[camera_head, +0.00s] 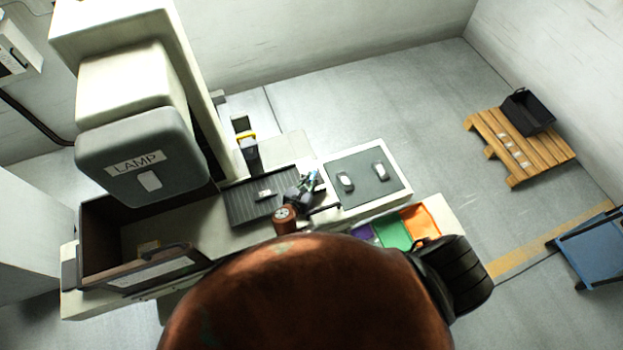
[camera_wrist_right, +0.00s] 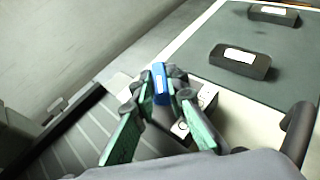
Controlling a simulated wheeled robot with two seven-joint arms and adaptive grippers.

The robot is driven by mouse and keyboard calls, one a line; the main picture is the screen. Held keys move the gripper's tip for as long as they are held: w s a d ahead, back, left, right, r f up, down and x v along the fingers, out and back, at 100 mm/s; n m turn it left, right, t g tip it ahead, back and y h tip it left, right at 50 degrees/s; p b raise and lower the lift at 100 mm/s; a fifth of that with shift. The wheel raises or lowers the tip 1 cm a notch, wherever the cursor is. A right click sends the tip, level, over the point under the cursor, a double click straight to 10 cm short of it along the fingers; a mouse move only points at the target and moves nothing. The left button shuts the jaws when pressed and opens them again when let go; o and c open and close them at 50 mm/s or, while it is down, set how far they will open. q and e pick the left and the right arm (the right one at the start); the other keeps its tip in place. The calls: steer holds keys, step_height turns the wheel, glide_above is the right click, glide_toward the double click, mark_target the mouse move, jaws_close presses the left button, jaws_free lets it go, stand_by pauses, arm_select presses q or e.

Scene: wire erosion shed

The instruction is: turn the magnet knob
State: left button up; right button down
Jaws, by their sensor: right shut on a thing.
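The magnet knob appears as a small blue lever (camera_wrist_right: 160,84) in the right wrist view, above a pale metal block (camera_wrist_right: 200,105) with dark markings. My right gripper (camera_wrist_right: 160,88) has its green and dark fingers on either side of the blue lever and is shut on it. In the head view, my right gripper (camera_head: 308,184) is small, between the ribbed dark plate and the grey mat. The fingers hide much of the knob and its base. My left gripper is not in view.
A ribbed dark plate (camera_head: 250,211) lies left of the gripper. A grey mat (camera_head: 364,193) with two dark, white-labelled blocks lies right. Purple, green (camera_head: 393,232) and orange (camera_head: 422,220) trays are in front. The lamp-labelled machine head (camera_head: 136,138) stands left.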

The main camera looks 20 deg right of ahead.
steer(key=shift+w+r, duration=0.1)
stand_by(0.5)
steer(key=c, duration=1.9)
jaws_free()
steer(key=shift+c, duration=0.2)
steer(key=v, duration=0.7)
steer(key=shift+a+r, duration=0.1)
steer(key=shift+a, duration=0.1)
steer(key=shift+a, duration=0.1)
